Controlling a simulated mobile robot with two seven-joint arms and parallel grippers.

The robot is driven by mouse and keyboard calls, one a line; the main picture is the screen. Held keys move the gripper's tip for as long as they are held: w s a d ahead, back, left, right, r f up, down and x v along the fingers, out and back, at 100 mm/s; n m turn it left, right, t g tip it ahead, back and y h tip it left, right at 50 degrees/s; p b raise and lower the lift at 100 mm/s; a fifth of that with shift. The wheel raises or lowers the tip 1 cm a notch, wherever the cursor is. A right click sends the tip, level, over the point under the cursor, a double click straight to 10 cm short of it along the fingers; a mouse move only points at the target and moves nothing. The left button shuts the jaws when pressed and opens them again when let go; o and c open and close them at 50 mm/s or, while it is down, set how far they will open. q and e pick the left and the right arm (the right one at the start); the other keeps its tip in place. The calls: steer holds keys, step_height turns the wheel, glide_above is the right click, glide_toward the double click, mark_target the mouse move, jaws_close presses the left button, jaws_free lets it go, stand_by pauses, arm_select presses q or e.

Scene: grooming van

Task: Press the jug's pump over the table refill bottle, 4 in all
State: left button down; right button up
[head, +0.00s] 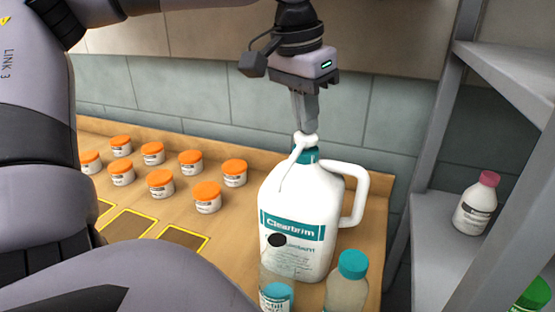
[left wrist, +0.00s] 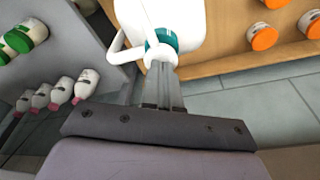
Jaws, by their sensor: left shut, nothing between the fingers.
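The white jug (head: 290,205) with a teal label stands on the wooden counter. Its white pump head (head: 306,138) sits above a teal collar, and a thin spout slopes down to the front left. My left gripper (head: 305,124) is shut and empty, pointing down, its tips at the top of the pump head; I cannot tell whether they touch it. The left wrist view shows the fingers (left wrist: 160,75) by the jug's teal collar (left wrist: 163,43). A clear bottle with a dark round top and teal label, apparently the refill bottle (head: 277,290), stands in front of the jug. My right gripper is not visible.
A teal-capped bottle (head: 346,290) stands close right of the refill bottle. Several orange-lidded jars (head: 160,183) and yellow-edged dark squares (head: 130,223) are on the counter at left. A grey shelf (head: 435,240) with a pink-capped bottle (head: 476,205) is at right.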

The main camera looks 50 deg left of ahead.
arm_select(q)
steer(key=shift+f, duration=0.1)
steer(key=shift+p+v, duration=0.9)
steer(key=shift+p, duration=0.2)
steer(key=shift+w+r+p, duration=0.2)
steer(key=shift+r+p, duration=0.2)
steer(key=shift+r, duration=0.25)
steer(key=shift+f, duration=0.1)
